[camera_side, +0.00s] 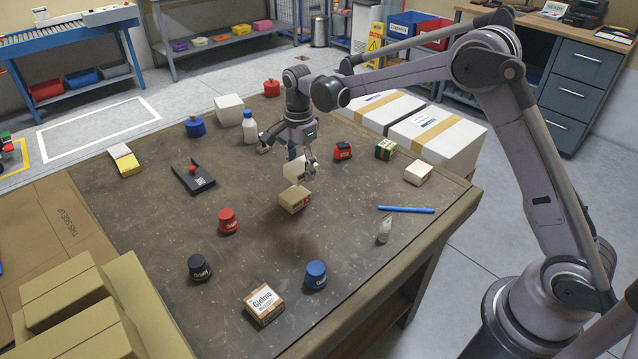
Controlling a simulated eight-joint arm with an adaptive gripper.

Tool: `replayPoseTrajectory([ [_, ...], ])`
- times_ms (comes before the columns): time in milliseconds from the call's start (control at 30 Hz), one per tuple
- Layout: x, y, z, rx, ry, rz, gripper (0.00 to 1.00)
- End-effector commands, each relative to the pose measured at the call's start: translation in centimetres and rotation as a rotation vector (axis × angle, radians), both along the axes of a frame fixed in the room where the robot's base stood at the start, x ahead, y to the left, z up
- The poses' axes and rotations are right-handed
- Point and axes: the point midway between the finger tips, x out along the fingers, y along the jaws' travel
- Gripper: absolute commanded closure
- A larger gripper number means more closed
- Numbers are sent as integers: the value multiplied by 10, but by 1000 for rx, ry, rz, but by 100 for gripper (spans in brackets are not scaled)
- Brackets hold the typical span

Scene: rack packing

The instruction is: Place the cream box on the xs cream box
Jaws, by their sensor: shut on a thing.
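My gripper (304,158) points down over the middle of the table, shut on a small cream box (295,170). Its fingers partly cover that box. A tan cardboard-coloured box (293,201) with a red mark shows directly below the held box in the picture. Their edges overlap from this angle, so I cannot tell if they touch. Another small cream box (418,173) sits on the table to the right, apart from my gripper. I cannot tell by label which one is the xs cream box.
Red jar (343,151) and green-brown box (385,149) stand right of my gripper; blue pen (405,210) and small tube (384,230) lie nearer.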

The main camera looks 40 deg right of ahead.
Motion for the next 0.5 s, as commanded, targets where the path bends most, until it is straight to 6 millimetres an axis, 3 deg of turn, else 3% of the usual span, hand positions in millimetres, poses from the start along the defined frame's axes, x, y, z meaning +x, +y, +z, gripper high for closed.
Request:
replayPoseTrajectory([
  [200,9,17,-12,0,0,0,87],
  [367,9,18,-22,0,0,-1,87],
  [500,9,18,-42,0,0,0,87],
])
